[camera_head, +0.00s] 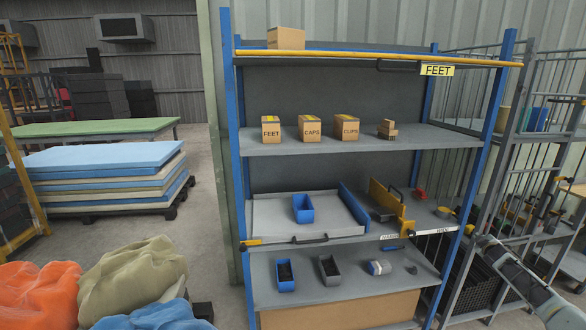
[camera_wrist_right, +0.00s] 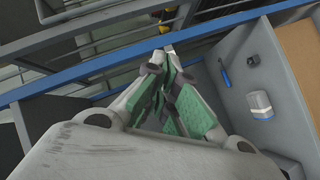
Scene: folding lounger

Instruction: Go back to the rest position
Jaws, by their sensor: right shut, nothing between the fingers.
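My right gripper (camera_head: 488,242) is at the lower right in the head view, beside the right post of the blue and grey shelf rack (camera_head: 330,140). In the right wrist view my right gripper (camera_wrist_right: 168,50) has its green-padded fingers together with nothing between them. Its tips point toward a blue rack beam (camera_wrist_right: 100,70); I cannot tell whether they touch it. My left gripper is not in view.
Cartons marked FEET (camera_head: 271,129), CAPS (camera_head: 309,127) and CLIPS (camera_head: 346,128) stand on the middle shelf. Below are a tray with a blue bin (camera_head: 303,209) and a yellow-edged drawer (camera_head: 386,204). A wire cage cart (camera_head: 510,180) stands close at the right. Coloured sacks (camera_head: 134,280) lie at lower left.

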